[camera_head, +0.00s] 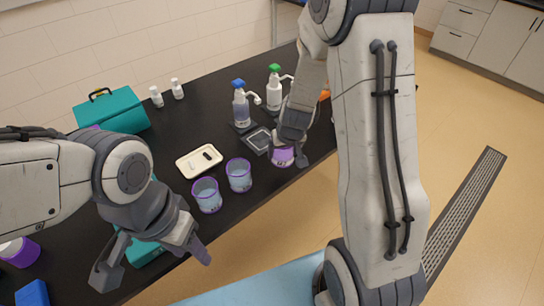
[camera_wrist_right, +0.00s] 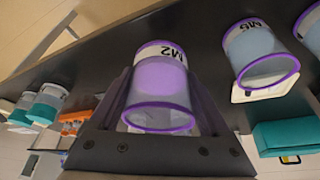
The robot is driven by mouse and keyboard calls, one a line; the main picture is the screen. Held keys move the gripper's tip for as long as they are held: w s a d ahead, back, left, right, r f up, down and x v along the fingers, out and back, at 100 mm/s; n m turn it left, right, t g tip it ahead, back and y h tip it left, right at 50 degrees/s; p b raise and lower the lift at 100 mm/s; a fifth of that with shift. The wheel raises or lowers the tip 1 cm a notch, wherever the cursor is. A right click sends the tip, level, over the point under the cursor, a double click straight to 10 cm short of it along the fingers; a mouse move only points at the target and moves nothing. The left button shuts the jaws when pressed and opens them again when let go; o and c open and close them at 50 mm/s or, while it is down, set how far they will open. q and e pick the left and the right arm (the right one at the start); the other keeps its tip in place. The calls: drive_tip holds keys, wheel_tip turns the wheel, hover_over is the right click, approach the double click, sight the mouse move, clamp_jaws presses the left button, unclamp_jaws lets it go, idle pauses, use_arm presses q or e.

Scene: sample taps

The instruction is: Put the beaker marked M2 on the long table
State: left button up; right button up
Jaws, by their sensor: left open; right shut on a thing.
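The beaker marked M2 (camera_wrist_right: 160,85) is clear with a purple rim and a white label, and sits between the fingers of my right gripper (camera_wrist_right: 160,105). In the head view this beaker (camera_head: 283,156) is at the front edge of the long black table (camera_head: 215,110), partly hidden by my right gripper (camera_head: 290,143). I cannot tell whether its base touches the table. My left gripper (camera_head: 150,268) is open and empty, low at the left, over the table's front edge.
Two purple-rimmed beakers (camera_head: 207,195) (camera_head: 239,175) stand left of M2. A cream tray (camera_head: 199,161), a dark square plate (camera_head: 258,140), a blue-topped bottle (camera_head: 241,105) and a green-topped bottle (camera_head: 275,90) are behind. A teal case (camera_head: 112,110) stands at the back left.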

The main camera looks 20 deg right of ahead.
drive_tip(key=shift+w+a+f+p, duration=0.45)
drive_tip(key=shift+w+a+f, duration=0.55)
drive_tip(key=shift+a, duration=0.25)
drive_tip(key=shift+w+f+b, duration=0.15)
drive_tip(key=shift+f+b, duration=1.45)
drive_tip(key=shift+f, duration=0.45)
drive_tip(key=shift+f, duration=0.1)
drive_tip(key=shift+f, duration=0.15)
drive_tip(key=o, duration=1.3)
drive_tip(key=shift+r, duration=0.2)
